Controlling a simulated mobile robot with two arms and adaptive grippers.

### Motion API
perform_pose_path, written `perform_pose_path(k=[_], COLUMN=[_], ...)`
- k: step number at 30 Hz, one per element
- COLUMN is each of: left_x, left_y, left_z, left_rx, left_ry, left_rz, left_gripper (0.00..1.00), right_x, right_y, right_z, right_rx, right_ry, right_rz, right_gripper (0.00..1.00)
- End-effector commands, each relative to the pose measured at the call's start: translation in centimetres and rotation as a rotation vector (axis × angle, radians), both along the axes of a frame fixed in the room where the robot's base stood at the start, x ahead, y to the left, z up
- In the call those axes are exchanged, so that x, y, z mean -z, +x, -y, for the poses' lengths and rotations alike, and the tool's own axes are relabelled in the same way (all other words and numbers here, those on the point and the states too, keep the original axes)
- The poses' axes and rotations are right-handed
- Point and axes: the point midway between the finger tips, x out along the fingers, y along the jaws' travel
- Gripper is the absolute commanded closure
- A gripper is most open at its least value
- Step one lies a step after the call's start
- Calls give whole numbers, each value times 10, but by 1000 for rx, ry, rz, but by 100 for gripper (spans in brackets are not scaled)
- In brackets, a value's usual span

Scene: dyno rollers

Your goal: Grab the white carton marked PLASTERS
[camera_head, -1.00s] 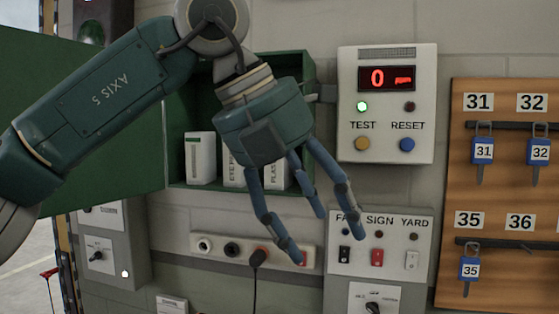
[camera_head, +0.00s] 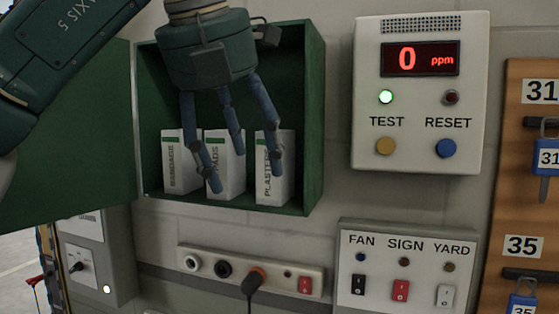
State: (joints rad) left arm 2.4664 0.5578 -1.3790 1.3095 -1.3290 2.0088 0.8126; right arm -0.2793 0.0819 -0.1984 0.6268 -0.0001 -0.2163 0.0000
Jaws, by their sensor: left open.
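The white carton marked PLASTERS (camera_head: 287,172) stands upright at the right end of a row of cartons in the open green wall cabinet (camera_head: 314,120). One finger of my left gripper (camera_head: 232,170) hangs in front of part of its face and label. My left gripper points down with its fingers spread, open and empty. Its other fingers hang in front of the middle carton, marked PADS (camera_head: 234,182). I cannot tell whether any finger touches a carton. My right gripper is not in view.
A carton marked BANDAGE (camera_head: 172,170) stands at the left of the row. The open green cabinet door (camera_head: 75,150) is on the left. A gas panel (camera_head: 430,90) reading 0 ppm is right of the cabinet. A socket strip (camera_head: 210,270) and switch box (camera_head: 405,270) are below.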

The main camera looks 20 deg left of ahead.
Motion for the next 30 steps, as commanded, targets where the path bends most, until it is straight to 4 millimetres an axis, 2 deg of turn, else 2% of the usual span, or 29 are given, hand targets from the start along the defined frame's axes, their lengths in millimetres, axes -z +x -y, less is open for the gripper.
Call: perform_pose_path(k=[1,3,6,8,11,16,19,20,24,30], left_x=[-4,-6,-6,-6,-4,-2,-4,4,25,42], left_y=[12,27,48,59,72,82,94,96,107,116], left_z=[1,1,2,2,3,4,3,3,3,4], left_rx=[0,-1,-1,-1,0,1,0,1,1,0], left_ry=[-1,0,1,0,0,0,1,3,2,0], left_rz=[-6,-6,-5,-4,-3,-1,-4,-5,-4,-1], left_gripper=[36,36,36,36,36,36,36,36,36,36], right_x=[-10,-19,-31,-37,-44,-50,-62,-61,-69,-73], right_y=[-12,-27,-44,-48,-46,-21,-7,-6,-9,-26], right_z=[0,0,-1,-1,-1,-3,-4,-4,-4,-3], right_rx=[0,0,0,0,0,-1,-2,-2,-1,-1], right_ry=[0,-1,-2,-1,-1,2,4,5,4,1], right_rz=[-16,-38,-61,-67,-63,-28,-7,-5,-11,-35], right_gripper=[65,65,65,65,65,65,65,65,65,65])
